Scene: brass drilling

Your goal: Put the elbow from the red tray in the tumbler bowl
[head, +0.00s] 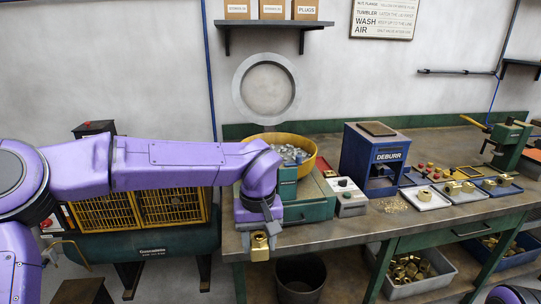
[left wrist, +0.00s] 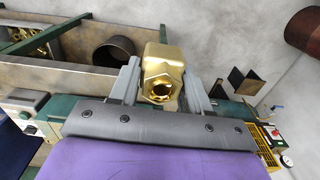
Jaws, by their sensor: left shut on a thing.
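My left gripper (head: 259,236) is shut on a brass elbow (head: 259,248), pointing down in front of the bench's left end. In the left wrist view the elbow (left wrist: 163,72) sits between the two grey fingers, its hex opening facing the camera. The tumbler bowl (head: 309,143) is yellow and holds grey media. It sits on the green tumbler base behind my left wrist, partly hidden by my arm. The gripper is in front of the bowl and lower, apart from it. My right gripper is not seen.
A blue deburr machine (head: 375,160) stands right of the bowl, with a control box (head: 347,197) between. A white tray (head: 428,202) and a blue tray (head: 498,187) hold brass parts. Brass chips lie on the bench. A dark bin (head: 300,279) stands below.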

